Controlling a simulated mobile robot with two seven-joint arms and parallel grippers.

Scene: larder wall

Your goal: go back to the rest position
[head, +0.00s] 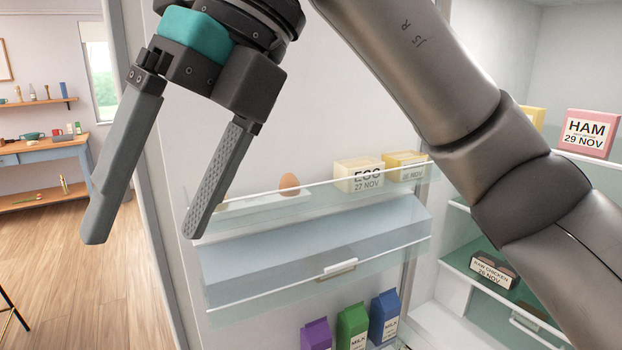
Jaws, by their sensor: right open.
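My right gripper (145,238) is open and empty. Its two grey fingers are spread apart and point down, in front of the left end of the fridge door's shelves. Its arm crosses the picture from the lower right to the top and hides part of the fridge interior. My left gripper is not in view.
Several milk cartons (352,328) stand below. Inside are ham (591,133) and raw chicken (493,268). A blue table (45,152) stands far left beyond open floor.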

